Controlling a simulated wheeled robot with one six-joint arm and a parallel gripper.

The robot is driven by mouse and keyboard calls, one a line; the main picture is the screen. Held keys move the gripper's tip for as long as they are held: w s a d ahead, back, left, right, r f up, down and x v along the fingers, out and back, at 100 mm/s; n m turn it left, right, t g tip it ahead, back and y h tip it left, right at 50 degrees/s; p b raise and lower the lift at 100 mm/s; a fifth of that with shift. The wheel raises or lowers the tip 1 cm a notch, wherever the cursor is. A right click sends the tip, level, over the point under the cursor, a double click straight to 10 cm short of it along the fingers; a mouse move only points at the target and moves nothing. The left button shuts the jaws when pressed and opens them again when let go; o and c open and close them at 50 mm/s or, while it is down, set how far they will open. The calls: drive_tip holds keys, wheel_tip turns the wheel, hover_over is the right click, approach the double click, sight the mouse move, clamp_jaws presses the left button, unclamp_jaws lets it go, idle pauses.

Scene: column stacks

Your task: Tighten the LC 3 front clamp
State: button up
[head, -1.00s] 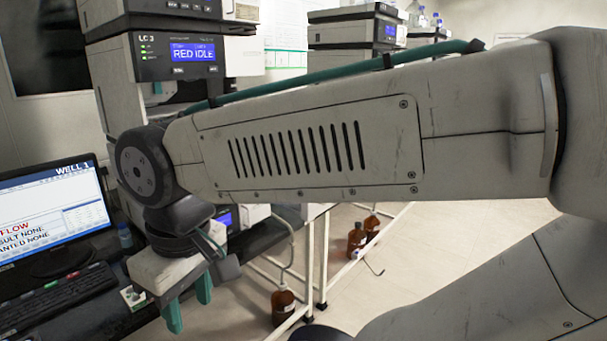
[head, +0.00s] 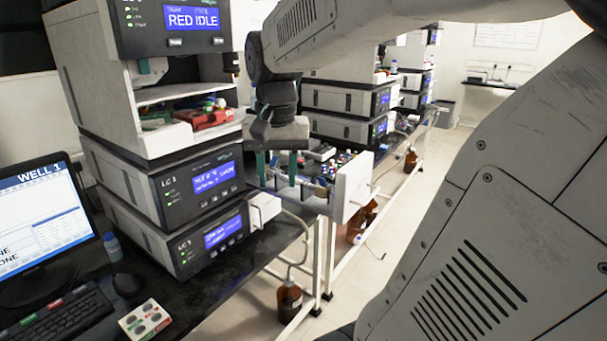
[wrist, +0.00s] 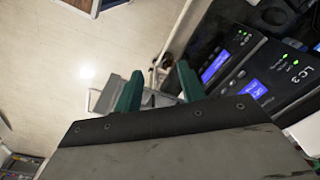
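The near instrument stack, labelled LC 3 (head: 160,200), stands at left in the head view. Its top display reads RED IDLE. Its front also shows in the wrist view (wrist: 285,85), at right. A white block (head: 264,208) sticks out from the lower module's right front. I cannot make out which part is the front clamp. My gripper (head: 279,170) points down just right of the stack, its two green fingers apart. They are also apart and empty in the wrist view (wrist: 158,92).
An open bay (head: 185,100) in the stack holds a red item. A monitor (head: 45,235), keyboard and button pad (head: 145,320) are on the dark bench at left. Small bottles and a white panel (head: 350,190) lie behind my gripper. Brown bottles (head: 288,300) stand low beside the bench.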

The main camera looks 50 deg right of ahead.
sight(323, 181)
drive_tip(key=d+m, duration=0.2)
drive_tip(key=d, duration=0.3)
drive_tip(key=w+d+m, duration=0.1)
drive_tip(key=d+m, duration=0.2)
drive_tip(key=d, duration=0.3)
drive_tip(key=w+d+m, duration=0.1)
drive_tip(key=d+m, duration=0.1)
drive_tip(key=d, duration=0.4)
drive_tip(key=shift+d+f+m+g, duration=0.15)
drive_tip(key=shift+d+m+g, duration=0.1)
drive_tip(key=shift+m+g, duration=0.05)
drive_tip(key=shift+d+f, duration=0.2)
drive_tip(key=shift+f, duration=0.15)
wheel_tip(323, 181, down, 7)
drive_tip(key=shift+a, duration=0.1)
drive_tip(key=shift+c, duration=0.3)
clamp_jaws()
